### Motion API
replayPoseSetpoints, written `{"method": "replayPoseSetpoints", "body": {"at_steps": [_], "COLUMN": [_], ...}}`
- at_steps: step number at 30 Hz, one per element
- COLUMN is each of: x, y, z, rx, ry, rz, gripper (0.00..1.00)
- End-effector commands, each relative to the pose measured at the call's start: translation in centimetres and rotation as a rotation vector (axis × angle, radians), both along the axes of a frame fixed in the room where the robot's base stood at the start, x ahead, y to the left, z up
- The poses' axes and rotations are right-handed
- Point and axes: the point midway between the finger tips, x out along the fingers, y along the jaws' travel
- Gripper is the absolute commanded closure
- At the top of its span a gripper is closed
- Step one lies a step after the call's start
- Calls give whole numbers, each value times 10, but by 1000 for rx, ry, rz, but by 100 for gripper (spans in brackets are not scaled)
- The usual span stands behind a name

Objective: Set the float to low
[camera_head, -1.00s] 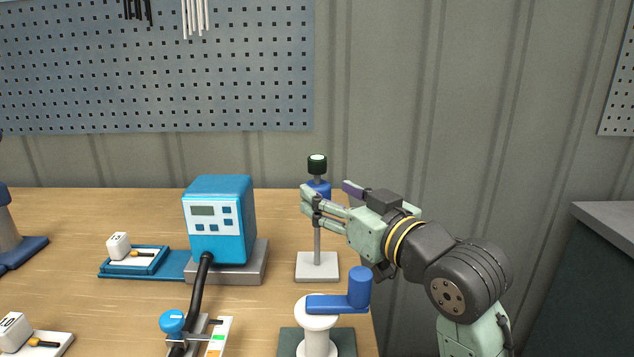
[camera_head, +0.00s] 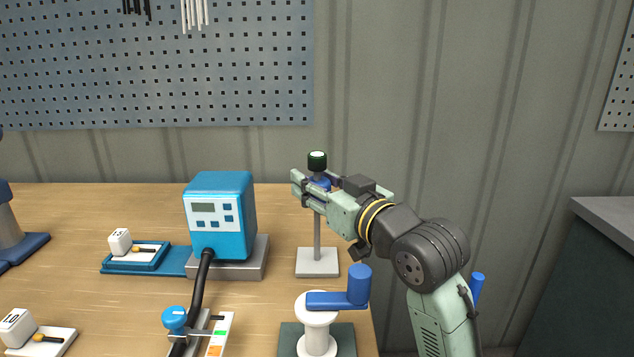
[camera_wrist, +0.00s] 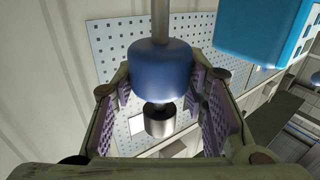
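The float is a blue cylinder (camera_head: 320,183) high on a thin upright rod (camera_head: 317,232), just under a dark cap (camera_head: 317,161). The rod rises from a pale square base plate (camera_head: 317,263) at the table's right side. My gripper (camera_head: 311,187) is at the float's height, and its fingers partly hide the float. In the wrist view the float (camera_wrist: 160,70) lies between the spread fingertips of my gripper (camera_wrist: 160,88). The fingers look open around it; whether either pad touches it I cannot tell.
A blue pump box (camera_head: 220,215) on a grey block stands left of the rod. A white post with a blue crank handle (camera_head: 338,300) stands in front of it. A blue-knobbed slider with a coloured strip (camera_head: 218,335) is at front left.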

Motion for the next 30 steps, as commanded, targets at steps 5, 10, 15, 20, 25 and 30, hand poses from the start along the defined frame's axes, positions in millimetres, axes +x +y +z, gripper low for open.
{"method": "replayPoseSetpoints", "body": {"at_steps": [5,10,15,20,25,30], "x": [0,0,0,0,0,0], "y": [0,0,0,0,0,0], "z": [0,0,0,0,-2,-22], "rx": [0,0,0,0,0,3], "ry": [0,0,0,0,0,1], "rz": [0,0,0,0,0,0], "gripper": [74,86,97,100,100,100]}}
